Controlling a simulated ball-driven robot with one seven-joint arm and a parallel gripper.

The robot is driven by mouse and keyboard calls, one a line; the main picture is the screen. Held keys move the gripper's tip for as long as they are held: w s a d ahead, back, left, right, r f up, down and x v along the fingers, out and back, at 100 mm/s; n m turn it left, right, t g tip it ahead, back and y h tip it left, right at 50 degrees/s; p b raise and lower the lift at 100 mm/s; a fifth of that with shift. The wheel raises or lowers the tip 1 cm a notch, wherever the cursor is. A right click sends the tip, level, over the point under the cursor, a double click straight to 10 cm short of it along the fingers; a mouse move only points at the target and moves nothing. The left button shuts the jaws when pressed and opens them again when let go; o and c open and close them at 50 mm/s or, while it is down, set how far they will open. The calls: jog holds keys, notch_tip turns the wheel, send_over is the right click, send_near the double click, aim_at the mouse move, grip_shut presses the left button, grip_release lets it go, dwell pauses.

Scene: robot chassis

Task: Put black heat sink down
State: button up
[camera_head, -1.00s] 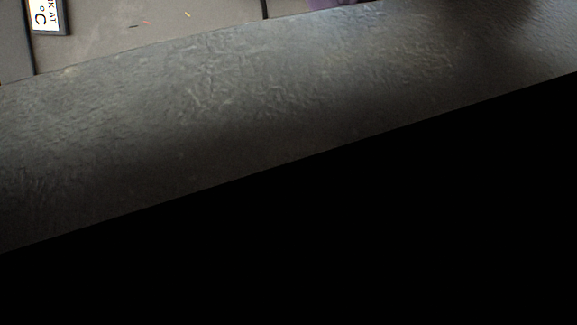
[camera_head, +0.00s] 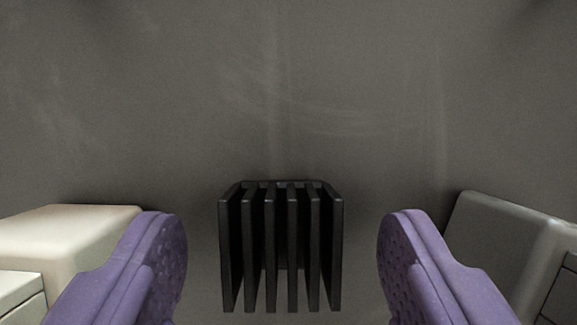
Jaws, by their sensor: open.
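The black heat sink (camera_head: 281,248), a finned block with several upright fins, stands at the lower middle of the head camera view on a grey surface. My gripper (camera_head: 282,250) has two purple padded fingers, one on each side of the heat sink. The fingers are spread wide, with a clear gap between each finger and the heat sink. The gripper is open and holds nothing. The lower ends of the fingers are cut off by the frame's bottom edge.
A cream-white block (camera_head: 70,235) lies left of the left finger. A grey block (camera_head: 510,240) lies right of the right finger. The grey surface (camera_head: 280,90) beyond the heat sink is bare.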

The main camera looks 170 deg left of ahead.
jog(key=shift+f, duration=0.15)
jog(key=c, duration=1.2)
